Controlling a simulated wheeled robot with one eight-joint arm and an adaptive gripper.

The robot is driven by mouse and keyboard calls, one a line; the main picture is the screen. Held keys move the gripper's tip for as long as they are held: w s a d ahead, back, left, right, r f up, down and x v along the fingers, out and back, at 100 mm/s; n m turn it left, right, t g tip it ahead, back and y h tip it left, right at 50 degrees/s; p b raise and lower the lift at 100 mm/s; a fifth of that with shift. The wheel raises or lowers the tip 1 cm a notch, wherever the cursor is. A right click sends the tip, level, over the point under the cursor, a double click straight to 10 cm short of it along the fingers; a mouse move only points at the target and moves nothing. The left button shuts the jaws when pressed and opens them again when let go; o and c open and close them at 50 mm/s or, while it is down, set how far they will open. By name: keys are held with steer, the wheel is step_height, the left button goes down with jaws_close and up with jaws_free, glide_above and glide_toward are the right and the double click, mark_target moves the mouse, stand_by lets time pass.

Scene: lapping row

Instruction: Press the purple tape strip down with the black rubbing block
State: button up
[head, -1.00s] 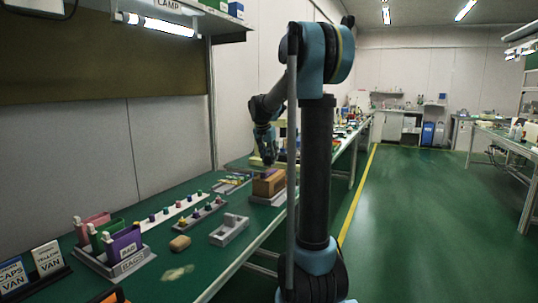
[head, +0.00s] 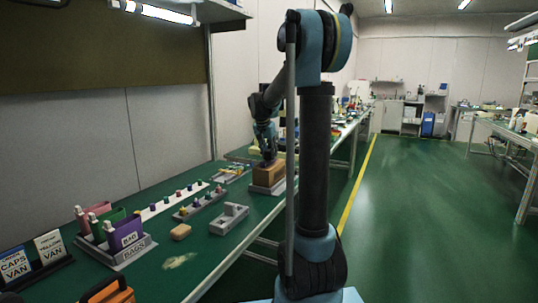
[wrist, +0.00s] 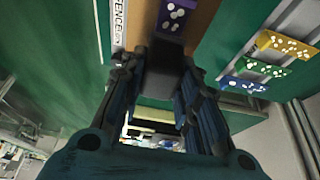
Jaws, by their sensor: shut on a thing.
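A brown box (head: 268,174) sits on a grey base on the green bench in the head view. My gripper (head: 268,161) is directly above it, fingers pointing down. In the wrist view my gripper (wrist: 163,75) is shut on the black rubbing block (wrist: 163,66), held between its two fingers. The purple tape strip (wrist: 176,16), with white dots, lies on the brown box (wrist: 204,22) just beyond the block. The block hides part of the strip's near end. I cannot tell whether the block touches it.
Yellow (wrist: 286,44), green (wrist: 263,67) and blue (wrist: 243,85) dotted strips lie to the right in the wrist view.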

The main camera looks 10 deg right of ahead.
steer(key=shift+f, duration=0.5)
stand_by(1.7)
steer(key=shift+r, duration=3.55)
